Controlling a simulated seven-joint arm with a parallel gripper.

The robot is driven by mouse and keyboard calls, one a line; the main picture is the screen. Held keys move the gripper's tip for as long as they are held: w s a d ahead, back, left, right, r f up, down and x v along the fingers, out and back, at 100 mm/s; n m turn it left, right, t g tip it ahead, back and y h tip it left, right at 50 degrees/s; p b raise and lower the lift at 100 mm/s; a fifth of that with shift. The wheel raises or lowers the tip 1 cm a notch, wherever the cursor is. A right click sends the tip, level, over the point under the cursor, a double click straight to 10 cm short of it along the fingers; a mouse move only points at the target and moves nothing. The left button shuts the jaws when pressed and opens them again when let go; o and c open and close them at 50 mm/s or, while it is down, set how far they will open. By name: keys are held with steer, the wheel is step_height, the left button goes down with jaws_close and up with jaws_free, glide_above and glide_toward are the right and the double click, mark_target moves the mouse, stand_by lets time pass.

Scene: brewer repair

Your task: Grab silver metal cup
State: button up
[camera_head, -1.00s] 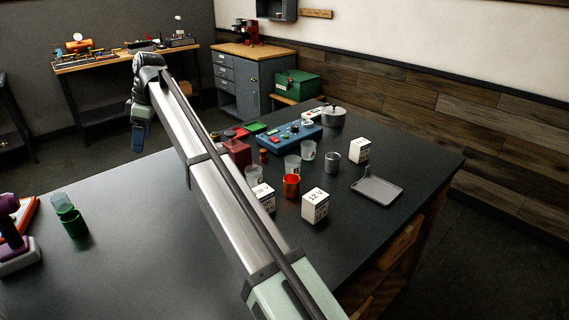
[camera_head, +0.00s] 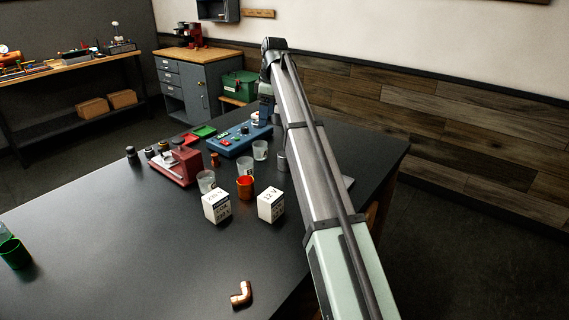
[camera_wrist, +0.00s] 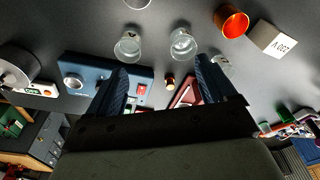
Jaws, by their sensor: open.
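The silver metal cup (camera_head: 282,161) stands on the dark table in the head view, just left of my arm, which covers its right side. In the wrist view a pale round rim at the top edge, cut off by the frame, is probably this cup (camera_wrist: 137,4). My gripper (camera_head: 266,108) is beyond the cup in the head view, near the blue control box (camera_head: 238,139). In the wrist view my gripper (camera_wrist: 163,78) has its two dark blue fingers wide apart with nothing held between them.
Clear cups (camera_wrist: 128,46) and an orange cup (camera_head: 245,188) stand close to the silver cup. Two white boxes (camera_head: 271,206) are nearer. A red device (camera_head: 176,165) stands left. A pot (camera_wrist: 17,68) shows in the wrist view. A copper elbow (camera_head: 241,294) lies in front; the table's left-middle is clear.

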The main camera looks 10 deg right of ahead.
glide_above(284, 159)
steer(key=w+d, duration=0.1)
steer(key=w, duration=0.1)
steer(key=shift+m, duration=0.4)
steer(key=f, duration=1.3)
steer(key=shift+a+f, duration=0.2)
steer(key=shift+w+a+f, duration=0.1)
steer(key=shift+w+f, duration=0.05)
steer(key=shift+f, duration=1.2)
steer(key=shift+w+f, duration=0.15)
steer(key=shift+f, duration=1.15)
steer(key=shift+c, duration=0.3)
steer(key=c, duration=1)
steer(key=shift+r, duration=0.15)
